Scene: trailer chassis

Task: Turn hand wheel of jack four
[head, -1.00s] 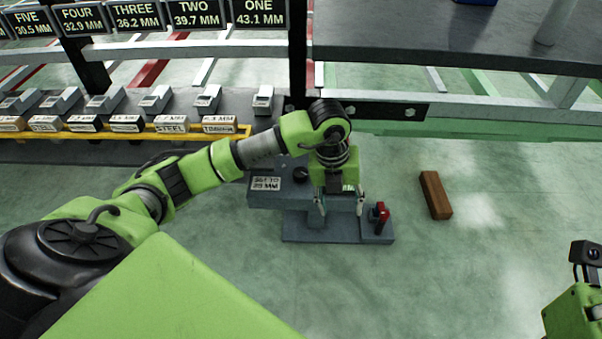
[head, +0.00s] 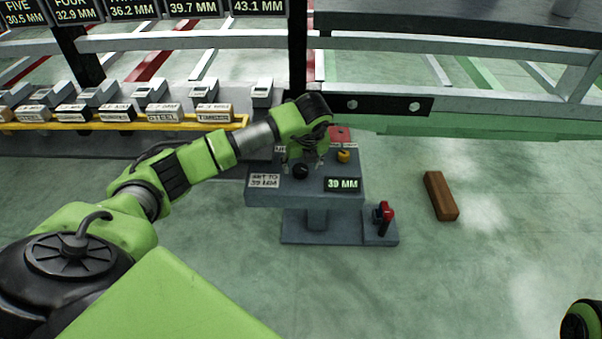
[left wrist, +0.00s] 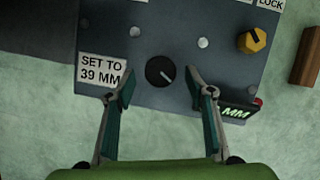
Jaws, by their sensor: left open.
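The displays at the top left include one marked FOUR, 32.9 MM (head: 74,11). I cannot pick out a hand wheel of jack four in either view. A grey pedestal panel (head: 258,199) carries a black knob (head: 300,171), a SET TO 39 MM label and a lit 39 MM readout (head: 342,184). My left gripper (left wrist: 160,90) is open, with its fingertips on either side of the black knob (left wrist: 160,71) in the left wrist view. I cannot tell how far above the panel it is. In the head view my left wrist partly hides the gripper.
A yellow knob (left wrist: 251,40) sits near a LOCK label. A red-handled part (head: 384,218) stands on the pedestal's foot. A brown block (head: 440,195) lies on the floor to the right. Labelled blocks line a yellow-edged rack (head: 150,126) at left. A grey frame rail (head: 460,47) crosses behind.

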